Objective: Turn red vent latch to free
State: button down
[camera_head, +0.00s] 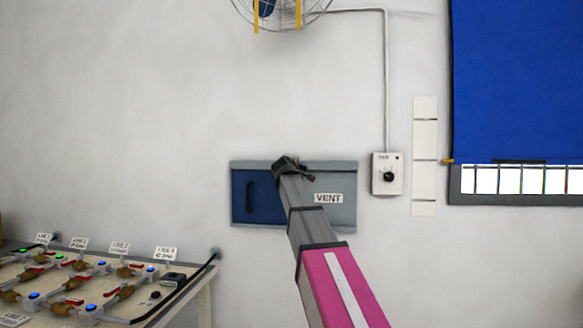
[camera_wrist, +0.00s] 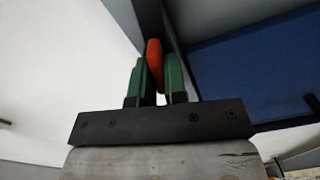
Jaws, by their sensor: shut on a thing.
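The vent panel (camera_head: 342,212) is on the wall, a grey frame with a "VENT" label and a blue door (camera_head: 266,208) on its left with a dark handle. My gripper (camera_head: 289,162) is at the panel's upper middle, by the frame's top edge. In the wrist view, my gripper's green fingers (camera_wrist: 159,82) are shut on the red latch (camera_wrist: 154,53), which stands between them. The latch is hidden behind my arm in the head view. The blue door also shows in the wrist view (camera_wrist: 255,70). I cannot tell the latch's exact angle.
A white dial box (camera_head: 388,174) is right of the vent. A fan (camera_head: 278,10) hangs above, and a blue blind (camera_head: 517,80) is at the right.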

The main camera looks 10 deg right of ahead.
jog(key=shift+f+n, duration=0.1)
jog(key=shift+n, duration=1.5)
jog(key=c, duration=1.2)
grip_release()
jog(key=shift+o, duration=0.2)
jog(key=v, duration=1)
jog(key=shift+s+a, duration=0.15)
jog(key=shift+s, duration=0.25)
